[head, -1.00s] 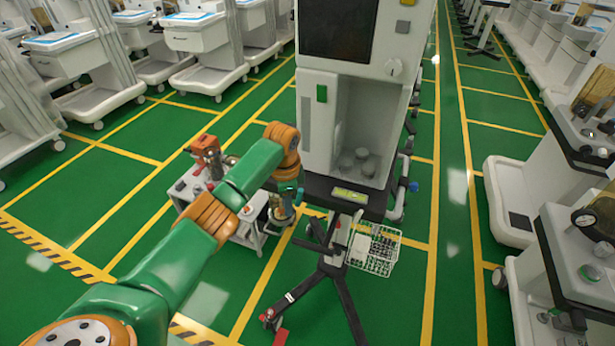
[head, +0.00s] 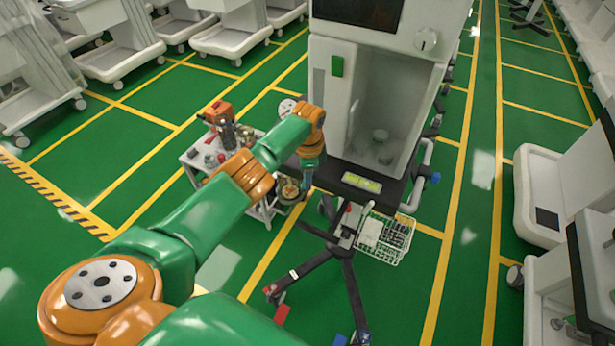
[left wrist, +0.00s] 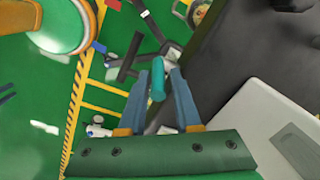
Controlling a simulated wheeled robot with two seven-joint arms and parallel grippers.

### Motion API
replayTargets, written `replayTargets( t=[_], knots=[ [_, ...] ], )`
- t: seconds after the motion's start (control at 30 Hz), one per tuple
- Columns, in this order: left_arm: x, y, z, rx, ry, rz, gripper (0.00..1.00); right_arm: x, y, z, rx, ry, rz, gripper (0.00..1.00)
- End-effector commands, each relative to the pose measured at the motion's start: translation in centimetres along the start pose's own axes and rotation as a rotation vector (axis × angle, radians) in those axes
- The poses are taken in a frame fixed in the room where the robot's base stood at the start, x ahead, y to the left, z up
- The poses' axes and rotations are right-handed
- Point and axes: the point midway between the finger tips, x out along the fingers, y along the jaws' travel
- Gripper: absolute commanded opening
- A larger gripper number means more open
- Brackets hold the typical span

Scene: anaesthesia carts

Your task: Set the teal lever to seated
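The teal lever (left wrist: 157,82) shows in the left wrist view as a short rounded teal handle. It lies between the two blue-grey fingers of my left gripper (left wrist: 160,72), nearer the left finger. The fingers are apart, and I cannot tell whether either touches the lever. In the head view my left gripper (head: 311,178) points down at the left front edge of the white anaesthesia cart (head: 390,52), beside its dark shelf (head: 345,178). The lever is hidden there behind the gripper. My right gripper is in neither view.
A small trolley (head: 205,160) with an orange-topped item and jars stands left of the cart. A white wire basket (head: 385,238) hangs below the shelf, above dark splayed legs (head: 355,300). Other carts line both sides.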

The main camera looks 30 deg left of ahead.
Motion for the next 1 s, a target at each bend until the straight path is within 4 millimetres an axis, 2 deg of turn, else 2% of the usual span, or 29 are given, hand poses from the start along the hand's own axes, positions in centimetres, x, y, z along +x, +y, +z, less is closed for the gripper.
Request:
replayTargets(
  t=[0.03,0.1,0.13,1.0],
  knots=[
    [-0.03,0.00,0.01,0.000,0.000,0.000,0.24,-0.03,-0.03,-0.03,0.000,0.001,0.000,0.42],
    [-0.03,-0.01,0.02,0.000,0.000,0.000,0.05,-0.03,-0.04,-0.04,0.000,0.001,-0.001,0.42],
    [-0.04,0.00,0.02,0.000,0.000,0.000,0.00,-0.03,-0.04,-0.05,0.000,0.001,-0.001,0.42],
    [-0.03,0.03,0.03,-0.001,-0.001,0.002,0.00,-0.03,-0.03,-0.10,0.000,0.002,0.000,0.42]
  ],
)
